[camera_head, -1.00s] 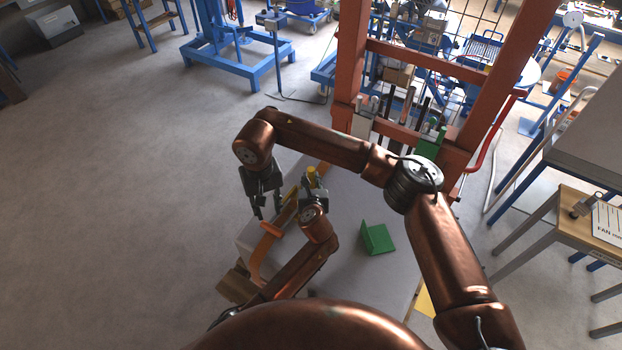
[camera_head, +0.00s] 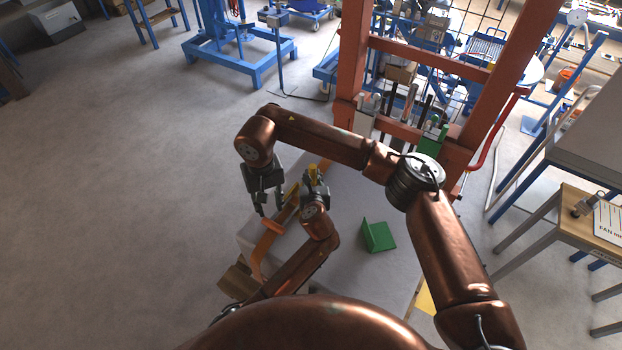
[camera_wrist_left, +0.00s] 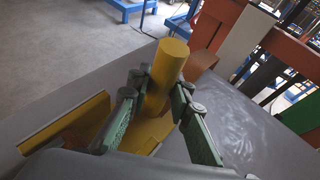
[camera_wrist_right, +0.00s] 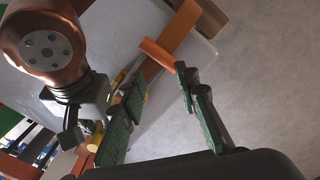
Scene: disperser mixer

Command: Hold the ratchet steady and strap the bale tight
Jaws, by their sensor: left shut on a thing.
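The bale (camera_head: 345,215) is a large pale grey block below my arms. The ratchet (camera_wrist_left: 167,70) is yellow, with an upright round post; in the head view its top (camera_head: 313,170) shows at my left gripper (camera_head: 316,178). In the left wrist view my left gripper (camera_wrist_left: 160,98) has its green-padded fingers closed on both sides of the post. An orange strap (camera_head: 262,250) runs over the bale's left edge, and its raised end also shows in the right wrist view (camera_wrist_right: 157,54). My right gripper (camera_head: 270,207) is open and empty above this end, which lies just beyond its fingertips (camera_wrist_right: 162,78).
A green angled piece (camera_head: 378,237) stands on the bale's top, right of my left arm. A red-brown press frame (camera_head: 352,60) rises behind the bale. A wooden-topped table (camera_head: 575,220) is at right. The floor at left is clear.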

